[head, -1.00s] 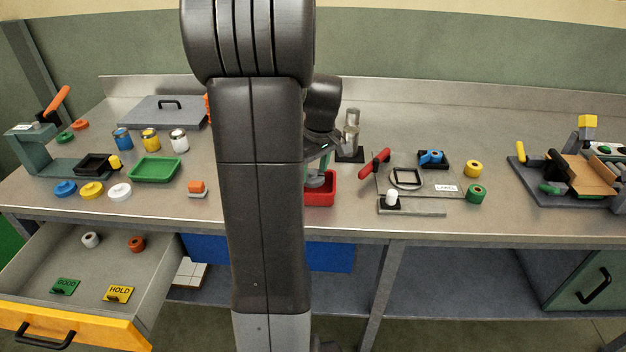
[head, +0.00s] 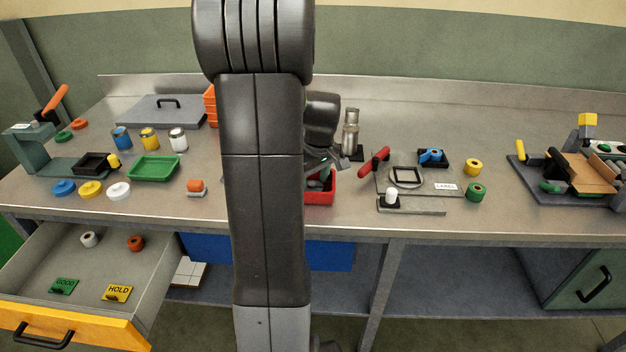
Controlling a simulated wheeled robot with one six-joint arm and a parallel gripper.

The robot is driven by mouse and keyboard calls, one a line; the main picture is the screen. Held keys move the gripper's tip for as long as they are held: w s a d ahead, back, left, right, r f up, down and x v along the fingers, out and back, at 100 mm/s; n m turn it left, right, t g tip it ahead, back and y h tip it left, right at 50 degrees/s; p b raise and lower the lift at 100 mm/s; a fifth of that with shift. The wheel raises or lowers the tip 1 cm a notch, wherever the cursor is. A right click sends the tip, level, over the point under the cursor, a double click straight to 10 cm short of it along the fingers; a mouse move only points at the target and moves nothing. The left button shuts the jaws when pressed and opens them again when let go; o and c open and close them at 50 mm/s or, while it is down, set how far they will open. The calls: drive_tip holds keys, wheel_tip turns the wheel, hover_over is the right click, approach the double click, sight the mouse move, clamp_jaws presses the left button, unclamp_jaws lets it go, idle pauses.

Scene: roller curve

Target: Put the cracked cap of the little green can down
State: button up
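A red bin (head: 323,199) stands mid-table, its left part hidden behind my arm column. A grey-green shape (head: 322,182) shows inside the bin; I cannot tell whether it is the cracked cap or part of my fingers. My gripper (head: 325,172) is over the bin, tilted and partly covered by my arm, so its fingertips do not show clearly. I see no whole green can. A green cap (head: 64,137) lies at the far left beside an orange one.
Blue, yellow and white cans (head: 150,139) stand behind a green tray (head: 153,168). Blue, yellow and white caps (head: 90,190) lie in front. A red-handled fixture (head: 374,161) and a metal cylinder (head: 351,130) stand right of the bin. An open drawer (head: 165,270) juts out at lower left.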

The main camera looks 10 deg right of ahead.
drive_tip(key=shift+r+p, duration=0.35)
drive_tip(key=shift+r, duration=0.15)
wheel_tip(320, 180, up, 12)
drive_tip(key=s, duration=0.1)
drive_tip(key=shift+s+d+f, duration=0.25)
drive_tip(key=shift+s+d, duration=0.1)
drive_tip(key=shift+d, duration=0.05)
drive_tip(key=f, duration=0.4)
drive_tip(key=w+f, duration=0.1)
drive_tip(key=f, duration=0.3)
drive_tip(key=a+f, duration=0.1)
drive_tip(key=f, duration=0.3)
drive_tip(key=shift+w+f+b, duration=0.3)
drive_tip(key=shift+f+b, duration=0.05)
drive_tip(key=shift+r+p, duration=0.45)
drive_tip(key=shift+r, duration=1.2)
drive_tip(key=shift+f, duration=0.1)
